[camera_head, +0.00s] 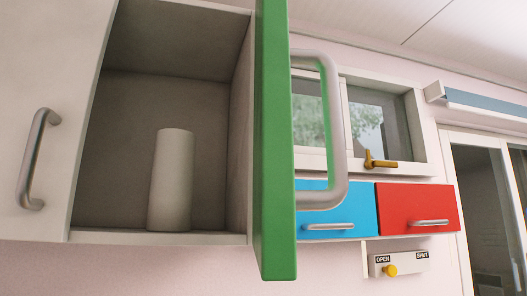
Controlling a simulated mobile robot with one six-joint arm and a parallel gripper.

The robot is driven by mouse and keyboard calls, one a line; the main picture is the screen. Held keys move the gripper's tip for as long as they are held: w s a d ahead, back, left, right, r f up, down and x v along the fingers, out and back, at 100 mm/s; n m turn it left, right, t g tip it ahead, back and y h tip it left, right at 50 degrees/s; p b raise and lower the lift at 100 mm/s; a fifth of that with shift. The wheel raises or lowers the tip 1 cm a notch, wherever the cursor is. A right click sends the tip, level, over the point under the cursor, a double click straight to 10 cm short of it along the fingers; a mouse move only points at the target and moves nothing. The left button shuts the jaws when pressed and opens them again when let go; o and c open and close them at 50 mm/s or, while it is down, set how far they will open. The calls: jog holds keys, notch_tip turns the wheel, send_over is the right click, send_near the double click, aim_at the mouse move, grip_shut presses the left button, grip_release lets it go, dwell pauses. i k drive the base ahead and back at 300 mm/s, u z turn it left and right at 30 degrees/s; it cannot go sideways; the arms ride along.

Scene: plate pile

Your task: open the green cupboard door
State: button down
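The green cupboard door (274,150) stands swung open, seen nearly edge-on at the middle of the head view. Its pale metal handle (335,130) sticks out on the right side of the door. The cupboard (115,130) to its left is open to view, and a white cylinder (172,180) stands upright on its floor. My gripper is not in view, and nothing is seen touching the door or its handle.
A white cupboard door (50,110) with a metal handle (38,160) is at the far left. Blue (345,205) and red (415,200) fronts with handles lie behind on the right, below a window (375,120). A panel marked OPEN and SHUT (410,262) has a yellow knob (390,270).

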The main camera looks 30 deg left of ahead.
aim_at(276, 202)
jog(key=u, duration=0.5)
jog(key=k, duration=0.95)
jog(key=z, duration=0.1)
